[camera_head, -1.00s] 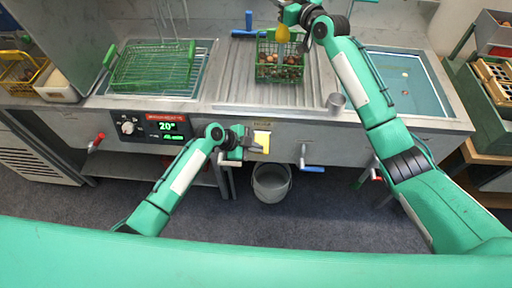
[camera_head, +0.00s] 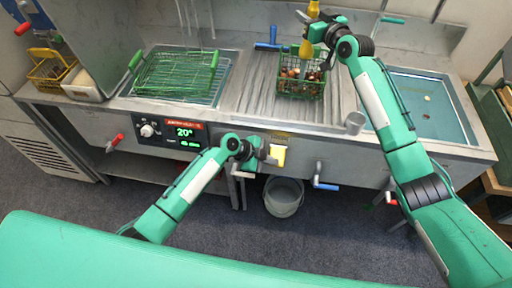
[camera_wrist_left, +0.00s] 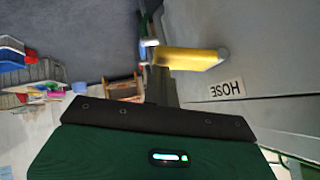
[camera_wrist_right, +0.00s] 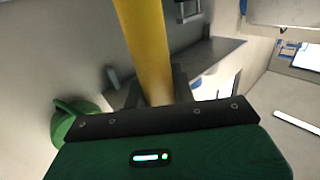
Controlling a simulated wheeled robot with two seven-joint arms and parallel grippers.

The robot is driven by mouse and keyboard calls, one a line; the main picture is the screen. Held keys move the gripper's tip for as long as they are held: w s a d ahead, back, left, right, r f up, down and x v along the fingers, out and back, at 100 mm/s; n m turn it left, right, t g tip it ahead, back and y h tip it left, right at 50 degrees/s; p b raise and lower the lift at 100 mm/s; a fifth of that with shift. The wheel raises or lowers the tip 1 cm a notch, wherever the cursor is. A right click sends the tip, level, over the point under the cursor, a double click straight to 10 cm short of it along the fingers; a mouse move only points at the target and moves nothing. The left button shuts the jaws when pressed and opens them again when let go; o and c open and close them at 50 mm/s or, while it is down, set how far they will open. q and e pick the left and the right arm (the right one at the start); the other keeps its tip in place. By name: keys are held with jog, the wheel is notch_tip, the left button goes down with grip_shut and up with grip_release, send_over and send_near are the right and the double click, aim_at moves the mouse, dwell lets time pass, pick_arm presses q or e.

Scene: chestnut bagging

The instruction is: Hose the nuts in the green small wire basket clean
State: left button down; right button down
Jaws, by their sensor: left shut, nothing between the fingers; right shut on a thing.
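The green small wire basket (camera_head: 288,92) stands on the ribbed drainboard with several brown nuts (camera_head: 312,76) in it. My right gripper (camera_head: 314,32) is shut on the yellow hose nozzle (camera_head: 307,47), which points down over the basket. The nozzle also fills the middle of the right wrist view (camera_wrist_right: 146,45). I cannot make out any water. My left gripper (camera_head: 266,152) is shut with nothing held, right beside the yellow hose lever (camera_head: 279,156) on the sink front. The left wrist view shows this lever (camera_wrist_left: 190,60) near the HOSE label; contact is unclear.
A larger green wire basket (camera_head: 178,76) lies at the left basin. A blue-filled basin (camera_head: 430,108) is at the right. A bucket (camera_head: 284,198) stands on the floor below. Red and blue (camera_head: 325,185) tap handles jut from the front.

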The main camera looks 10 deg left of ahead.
pick_arm(q)
jog(key=s+d+r+v, duration=0.1)
jog(key=v, duration=1)
jog(key=shift+a+r, duration=0.15)
jog(key=shift+r, duration=0.1)
jog(key=shift+s, duration=0.1)
pick_arm(e)
jog(key=shift+r, duration=0.1)
dwell(0.4)
